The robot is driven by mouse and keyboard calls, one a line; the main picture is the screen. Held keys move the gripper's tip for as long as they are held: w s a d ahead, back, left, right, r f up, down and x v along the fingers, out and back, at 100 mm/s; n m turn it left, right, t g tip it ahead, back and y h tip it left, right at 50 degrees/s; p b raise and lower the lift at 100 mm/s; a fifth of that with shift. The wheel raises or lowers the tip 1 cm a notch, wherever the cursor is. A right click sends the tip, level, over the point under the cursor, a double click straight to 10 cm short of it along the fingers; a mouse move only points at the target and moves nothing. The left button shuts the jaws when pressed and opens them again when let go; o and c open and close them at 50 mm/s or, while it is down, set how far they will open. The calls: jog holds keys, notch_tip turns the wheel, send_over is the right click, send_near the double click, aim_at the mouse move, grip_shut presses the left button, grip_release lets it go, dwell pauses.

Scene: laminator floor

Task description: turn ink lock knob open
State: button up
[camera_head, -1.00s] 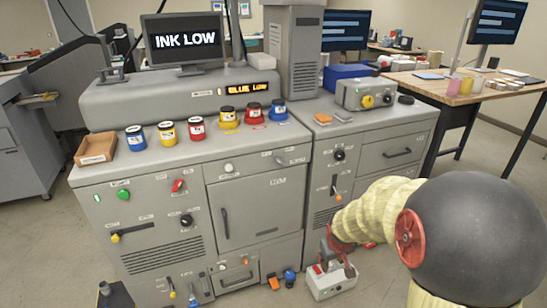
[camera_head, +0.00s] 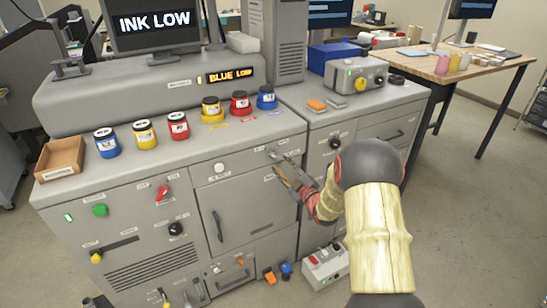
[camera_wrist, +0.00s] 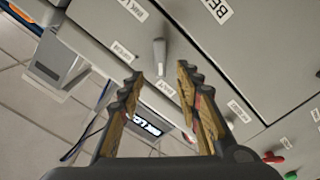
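A small grey lever-like knob (camera_wrist: 159,52) stands out from the grey cabinet front in the wrist view. It is probably the ink lock knob, but the small labels around it are hard to read. My gripper (camera_wrist: 161,75) is open, with one ridged finger on each side of the knob's line and nothing between them. The knob sits just beyond the fingertips and appears apart from them. In the head view my gripper (camera_head: 273,164) is at the top right of the ink cabinet door (camera_head: 247,205), where its fingers partly cover the knob.
The cabinet top holds several ink jars (camera_head: 178,126) and a cardboard tray (camera_head: 61,158). A red switch (camera_head: 163,193) and a black knob (camera_head: 176,229) are left of the door. A small grey box (camera_head: 325,268) stands on the floor below my arm. The monitor reads INK LOW (camera_head: 156,20).

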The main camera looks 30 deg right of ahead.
aim_at(274, 157)
jog(key=w+b, duration=0.1)
jog(key=w, duration=0.5)
jog(key=shift+a+f, duration=0.1)
jog(key=shift+f, duration=0.05)
jog(key=shift+w+b, duration=0.35)
jog(key=shift+w, duration=0.3)
jog(key=shift+c, duration=0.3)
jog(key=c, duration=0.8)
grip_shut()
